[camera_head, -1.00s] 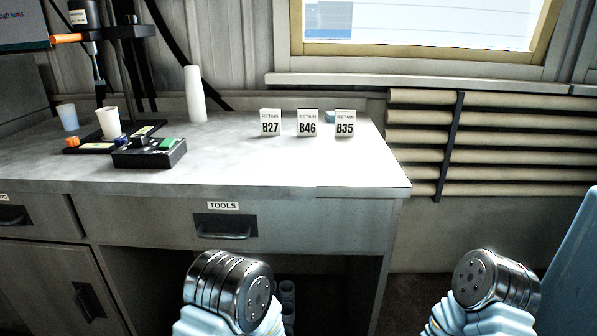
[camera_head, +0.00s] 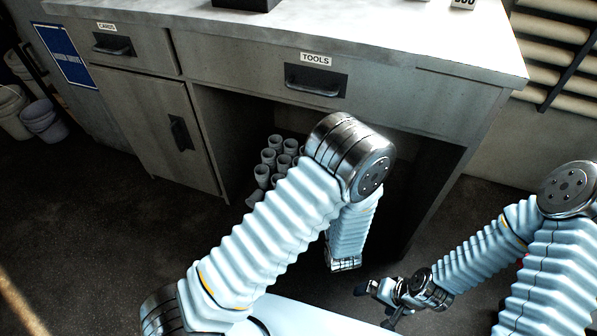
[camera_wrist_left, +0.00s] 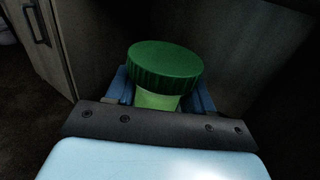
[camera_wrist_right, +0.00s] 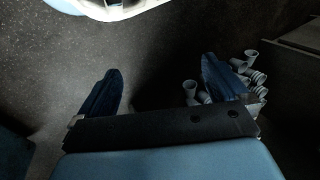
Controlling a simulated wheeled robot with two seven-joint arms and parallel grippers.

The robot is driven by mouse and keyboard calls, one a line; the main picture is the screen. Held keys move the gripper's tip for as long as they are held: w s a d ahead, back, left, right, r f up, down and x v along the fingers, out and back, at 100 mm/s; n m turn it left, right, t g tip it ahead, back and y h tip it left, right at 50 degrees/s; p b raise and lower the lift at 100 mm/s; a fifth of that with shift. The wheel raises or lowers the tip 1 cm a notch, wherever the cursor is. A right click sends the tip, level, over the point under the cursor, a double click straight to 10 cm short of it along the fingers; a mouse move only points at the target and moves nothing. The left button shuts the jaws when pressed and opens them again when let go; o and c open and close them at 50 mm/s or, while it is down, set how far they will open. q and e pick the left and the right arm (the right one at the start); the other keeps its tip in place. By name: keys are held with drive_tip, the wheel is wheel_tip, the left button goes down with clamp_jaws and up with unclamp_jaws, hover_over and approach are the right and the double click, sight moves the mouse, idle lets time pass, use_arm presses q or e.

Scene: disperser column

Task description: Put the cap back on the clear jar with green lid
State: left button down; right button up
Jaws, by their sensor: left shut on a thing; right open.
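The clear jar (camera_wrist_left: 156,100) shows in the left wrist view, upright between the blue fingers of my left gripper (camera_wrist_left: 163,92), which is shut on it. Its wide ribbed green lid (camera_wrist_left: 165,62) sits over the top of the jar and hides the rim; I cannot tell whether it is tight. In the head view the jar and left gripper are hidden behind my left arm. My right gripper (camera_head: 377,303) is low at the lower right of the head view. In the right wrist view it (camera_wrist_right: 163,85) is open and empty, over dark floor.
The bench (camera_head: 400,50) stands ahead with its TOOLS drawer (camera_head: 315,82) shut and an open knee space below. Several grey cups or pipe pieces (camera_head: 268,157) lie under it, also in the right wrist view (camera_wrist_right: 248,72). Buckets (camera_head: 40,118) stand far left.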

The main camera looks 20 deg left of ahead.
use_arm(q)
drive_tip(key=d+m+t+h, duration=0.1)
drive_tip(key=d+m+h, duration=0.2)
drive_tip(key=d+h, duration=0.2)
drive_tip(key=shift+w+d+f+m+t, duration=0.3)
drive_tip(key=shift+w+d+f+t, duration=0.15)
drive_tip(key=shift+d, duration=0.5)
